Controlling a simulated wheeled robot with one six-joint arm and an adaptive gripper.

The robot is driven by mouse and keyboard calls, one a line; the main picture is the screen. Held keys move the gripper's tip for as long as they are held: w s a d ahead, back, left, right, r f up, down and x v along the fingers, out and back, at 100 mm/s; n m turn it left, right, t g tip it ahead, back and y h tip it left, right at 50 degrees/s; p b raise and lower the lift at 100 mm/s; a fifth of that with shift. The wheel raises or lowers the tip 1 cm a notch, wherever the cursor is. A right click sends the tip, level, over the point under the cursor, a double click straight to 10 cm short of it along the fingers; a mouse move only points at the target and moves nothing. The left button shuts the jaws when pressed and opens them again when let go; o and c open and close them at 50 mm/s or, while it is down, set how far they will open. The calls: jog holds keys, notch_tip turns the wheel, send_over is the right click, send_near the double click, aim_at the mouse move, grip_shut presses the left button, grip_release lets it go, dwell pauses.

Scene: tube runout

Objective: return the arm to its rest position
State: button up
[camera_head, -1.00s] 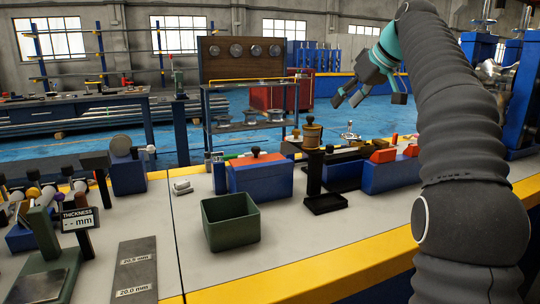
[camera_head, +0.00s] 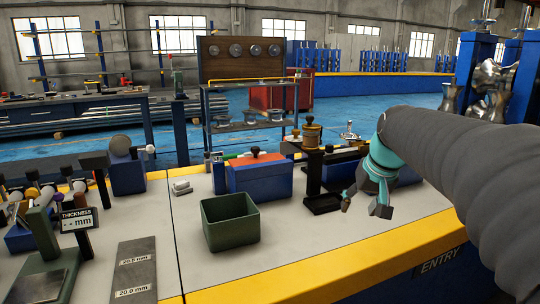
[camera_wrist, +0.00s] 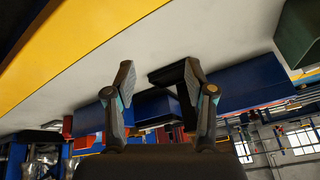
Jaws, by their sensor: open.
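My gripper (camera_head: 362,205) hangs over the right part of the bench in the head view, in front of the blue blocks and right of the black stand. Its jaws are apart with nothing between them. In the wrist view my gripper (camera_wrist: 159,82) also shows two spread fingers, with the pale bench top and the foot of the black stand beyond them. My arm reaches in from the right edge of the head view and hides part of the bench's right end.
A green open bin (camera_head: 230,222) stands on the bench (camera_head: 300,250), left of my gripper. A black stand (camera_head: 322,203) and a blue box (camera_head: 260,177) stand behind it. A thickness gauge (camera_head: 78,220) is at the left. The bench's front right is clear.

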jog(key=s+a+f, duration=0.1)
jog(key=s+f, duration=0.2)
jog(key=s, duration=0.5)
jog(key=s+a+f, duration=0.2)
jog(key=s+f, duration=0.2)
jog(key=s, duration=0.4)
jog(key=s+a+f+n+h, duration=0.1)
jog(key=s+f, duration=0.3)
jog(key=s, duration=0.5)
jog(key=shift+a+t, duration=0.25)
jog(key=shift+t, duration=0.05)
